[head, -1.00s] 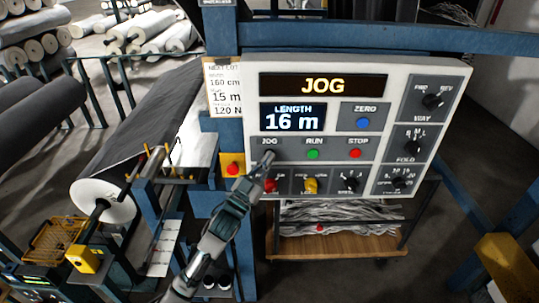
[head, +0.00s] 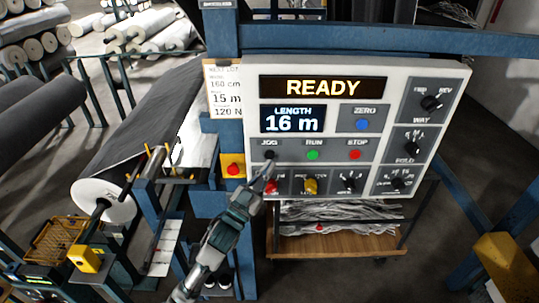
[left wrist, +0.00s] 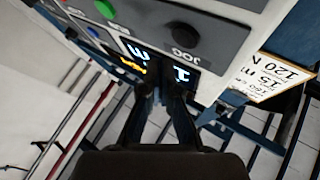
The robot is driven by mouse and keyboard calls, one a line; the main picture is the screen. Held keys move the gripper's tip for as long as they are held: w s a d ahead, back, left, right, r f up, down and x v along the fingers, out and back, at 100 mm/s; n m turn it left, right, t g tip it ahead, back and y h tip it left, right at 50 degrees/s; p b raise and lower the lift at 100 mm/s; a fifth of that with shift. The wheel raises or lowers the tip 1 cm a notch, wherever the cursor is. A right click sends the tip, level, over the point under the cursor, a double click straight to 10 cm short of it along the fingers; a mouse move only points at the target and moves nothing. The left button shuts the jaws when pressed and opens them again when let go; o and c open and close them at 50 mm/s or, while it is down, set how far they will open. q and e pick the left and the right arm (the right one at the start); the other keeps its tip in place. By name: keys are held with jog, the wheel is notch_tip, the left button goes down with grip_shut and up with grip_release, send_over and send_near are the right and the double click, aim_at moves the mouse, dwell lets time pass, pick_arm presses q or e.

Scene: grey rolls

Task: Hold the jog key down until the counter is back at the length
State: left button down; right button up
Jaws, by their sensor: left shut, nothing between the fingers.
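The control panel (head: 372,70) faces me, with READY on its top display (head: 324,87). The length counter (head: 292,119) reads 16 m. The black jog key (head: 270,155) is uncovered; it also shows in the left wrist view (left wrist: 184,35). My left gripper (head: 267,172) is shut and empty, its tip just below the jog key and apart from it in the head view. Its fingers also show in the left wrist view (left wrist: 163,92). A paper card (head: 226,92) left of the panel reads 160 cm, 15 m and 120 N. My right gripper is out of view.
The green run key (head: 313,155), red stop key (head: 355,155) and blue zero key (head: 362,124) are close by. Several knobs line the bottom and right. A red button on a yellow box (head: 233,169) is left of my gripper.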

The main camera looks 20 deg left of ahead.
pick_arm(q)
jog(key=s, duration=0.1)
jog(key=s+d, duration=0.1)
jog(key=s, duration=0.1)
jog(key=shift+s+r+p, duration=0.1)
jog(key=shift+s+p, duration=0.1)
jog(key=shift+p, duration=0.15)
